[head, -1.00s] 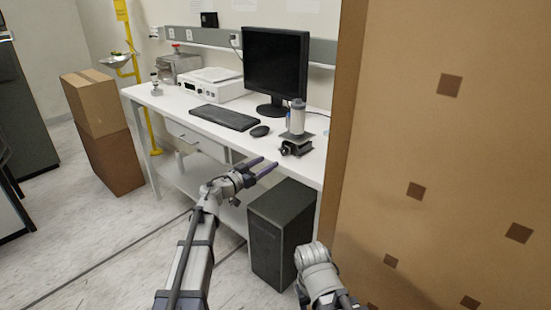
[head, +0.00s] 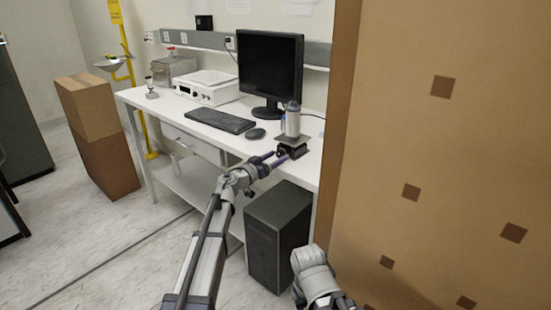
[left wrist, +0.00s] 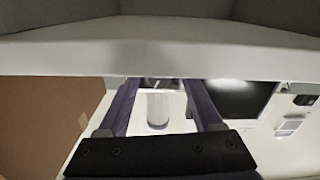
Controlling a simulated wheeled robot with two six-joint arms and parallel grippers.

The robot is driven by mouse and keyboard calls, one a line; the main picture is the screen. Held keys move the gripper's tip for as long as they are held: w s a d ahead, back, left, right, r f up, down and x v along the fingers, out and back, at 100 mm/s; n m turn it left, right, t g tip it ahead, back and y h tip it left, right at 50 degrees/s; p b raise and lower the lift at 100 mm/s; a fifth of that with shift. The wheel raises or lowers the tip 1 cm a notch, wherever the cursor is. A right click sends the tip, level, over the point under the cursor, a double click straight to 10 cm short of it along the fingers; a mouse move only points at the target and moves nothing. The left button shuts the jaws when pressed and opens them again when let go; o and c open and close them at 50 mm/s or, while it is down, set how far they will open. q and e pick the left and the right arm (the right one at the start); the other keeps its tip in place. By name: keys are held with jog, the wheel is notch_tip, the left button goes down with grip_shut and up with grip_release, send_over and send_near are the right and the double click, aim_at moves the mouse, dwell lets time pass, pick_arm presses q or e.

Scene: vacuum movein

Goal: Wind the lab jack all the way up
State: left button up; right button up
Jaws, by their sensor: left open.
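The lab jack (head: 292,145) stands on the white bench near its front edge, with a low dark body and a grey top plate. A grey-white cylinder (head: 292,120) stands upright on the plate. My left gripper (head: 277,159) is open at the bench's front edge, its purple fingers pointing at the jack's front. I cannot tell whether they touch it. In the left wrist view the fingers (left wrist: 160,86) are spread apart, with the pale cylinder (left wrist: 158,108) showing between them, upside down. The jack's knob is not clearly visible. My right arm shows at the bottom, but its gripper is out of view.
A monitor (head: 269,65), keyboard (head: 220,121) and mouse (head: 256,134) are on the bench (head: 160,108). A tall brown panel (head: 415,170) stands close on the right. A dark computer case (head: 277,233) is below the bench.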

pick_arm(q)
grip_shut()
dwell(0.5)
